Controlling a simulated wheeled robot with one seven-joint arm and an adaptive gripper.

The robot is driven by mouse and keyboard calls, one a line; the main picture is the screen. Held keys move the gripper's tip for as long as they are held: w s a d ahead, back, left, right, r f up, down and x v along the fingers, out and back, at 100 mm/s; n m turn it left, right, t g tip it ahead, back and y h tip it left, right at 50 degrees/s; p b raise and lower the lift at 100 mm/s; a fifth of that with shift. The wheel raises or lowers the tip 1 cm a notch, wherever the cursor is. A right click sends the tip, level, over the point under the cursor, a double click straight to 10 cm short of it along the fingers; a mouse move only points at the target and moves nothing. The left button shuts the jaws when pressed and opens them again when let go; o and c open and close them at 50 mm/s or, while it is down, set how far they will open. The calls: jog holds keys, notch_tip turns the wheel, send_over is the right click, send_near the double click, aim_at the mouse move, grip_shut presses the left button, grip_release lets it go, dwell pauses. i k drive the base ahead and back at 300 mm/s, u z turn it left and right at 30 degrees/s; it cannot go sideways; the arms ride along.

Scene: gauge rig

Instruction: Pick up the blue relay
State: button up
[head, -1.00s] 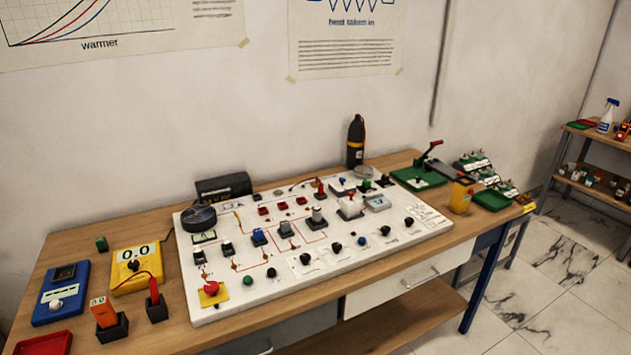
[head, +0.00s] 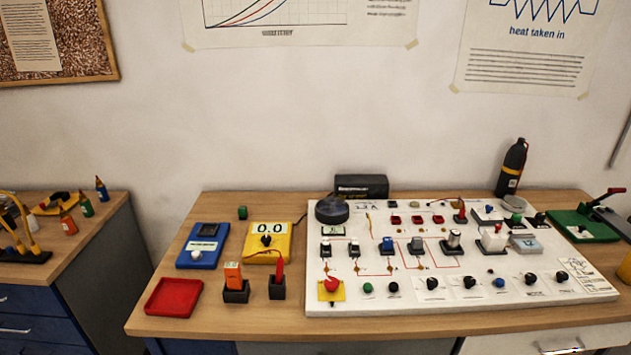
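A small blue block (head: 387,245), which looks like the blue relay, stands upright on the white panel (head: 445,297). It is left of a grey block (head: 416,246) of similar shape, on the red printed lines. Its details are too small to make out. My gripper is not in view.
The panel lies on a wooden bench (head: 215,325) with several knobs and switches around the relay. Left of it are a yellow meter (head: 280,254), a blue meter (head: 195,259), an orange block (head: 232,275) and a red tray (head: 173,297). A dark bottle (head: 512,167) stands behind.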

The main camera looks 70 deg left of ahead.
aim_at(388, 242)
jog(key=u, duration=1.6)
